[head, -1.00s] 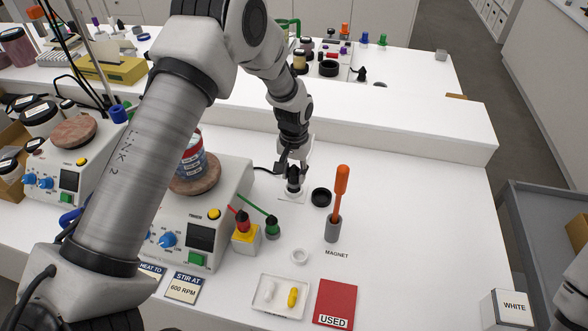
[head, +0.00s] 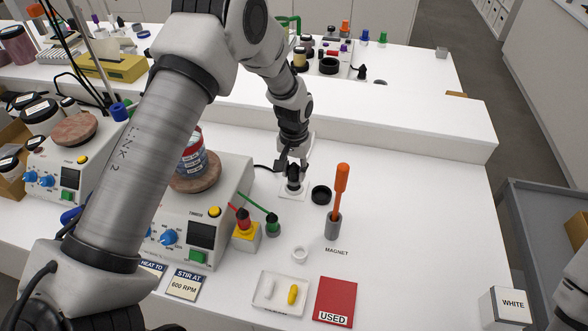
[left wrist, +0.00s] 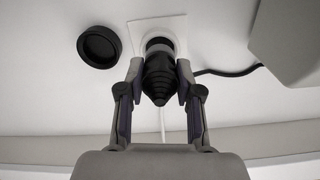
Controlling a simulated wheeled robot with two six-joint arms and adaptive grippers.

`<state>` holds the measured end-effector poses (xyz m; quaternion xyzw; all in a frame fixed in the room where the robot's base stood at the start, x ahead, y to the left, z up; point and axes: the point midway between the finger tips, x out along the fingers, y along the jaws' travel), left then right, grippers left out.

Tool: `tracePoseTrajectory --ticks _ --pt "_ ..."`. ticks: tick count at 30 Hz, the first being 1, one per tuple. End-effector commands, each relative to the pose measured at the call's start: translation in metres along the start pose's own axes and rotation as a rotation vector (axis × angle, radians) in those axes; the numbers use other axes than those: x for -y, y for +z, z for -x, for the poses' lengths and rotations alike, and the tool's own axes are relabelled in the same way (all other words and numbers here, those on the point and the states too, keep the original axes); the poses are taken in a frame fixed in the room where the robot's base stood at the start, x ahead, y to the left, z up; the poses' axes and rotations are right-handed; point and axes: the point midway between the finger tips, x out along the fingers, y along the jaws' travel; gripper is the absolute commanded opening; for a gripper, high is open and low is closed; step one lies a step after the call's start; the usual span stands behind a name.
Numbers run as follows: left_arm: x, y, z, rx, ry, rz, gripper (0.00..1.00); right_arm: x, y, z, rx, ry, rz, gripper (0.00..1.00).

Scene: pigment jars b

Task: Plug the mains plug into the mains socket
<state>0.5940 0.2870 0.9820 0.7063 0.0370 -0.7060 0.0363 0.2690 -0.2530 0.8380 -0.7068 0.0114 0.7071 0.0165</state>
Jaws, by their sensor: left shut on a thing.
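The black mains plug (head: 293,180) is a ribbed, tapering body, and it also shows in the left wrist view (left wrist: 159,78). My left gripper (head: 292,166) is shut on it, one finger on each side, as the left wrist view shows (left wrist: 160,88). The mains socket is a white square plate (head: 284,194) on the bench, seen behind the plug in the left wrist view (left wrist: 140,32). The plug's front end is at the dark round opening in the plate. The plug hides part of the opening, so how deep it sits cannot be told. My right gripper is out of view.
A black ring-shaped cap (head: 321,195) lies beside the socket. An orange-handled magnet in a grey holder (head: 333,228) stands to its right. A stirrer hotplate (head: 230,190) with a jar is at the left. A raised ledge (head: 400,125) runs behind.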

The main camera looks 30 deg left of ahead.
Motion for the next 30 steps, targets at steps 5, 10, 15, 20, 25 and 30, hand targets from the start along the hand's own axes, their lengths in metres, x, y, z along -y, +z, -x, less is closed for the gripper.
tracePoseTrajectory --ticks 5,10,15,20,25,30 --pt "0.0000 0.0000 0.0013 0.000 0.000 0.000 0.00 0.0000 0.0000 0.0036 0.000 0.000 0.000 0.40" --pt "0.0000 -0.0001 0.0002 0.000 0.000 0.000 0.00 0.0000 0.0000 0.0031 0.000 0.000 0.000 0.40" --pt "-0.0001 -0.0001 0.0002 0.000 0.000 0.000 0.00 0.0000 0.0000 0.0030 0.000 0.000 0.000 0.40" --pt "-0.0001 -0.0001 0.0008 0.000 0.000 0.000 0.00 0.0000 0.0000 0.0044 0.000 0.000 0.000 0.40" --pt "-0.0001 -0.0001 0.0005 0.000 0.000 0.000 0.00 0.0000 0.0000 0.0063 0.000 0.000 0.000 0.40" --pt "-0.0001 -0.0001 0.0001 0.000 0.000 0.000 0.00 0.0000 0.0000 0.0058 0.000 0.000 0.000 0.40"
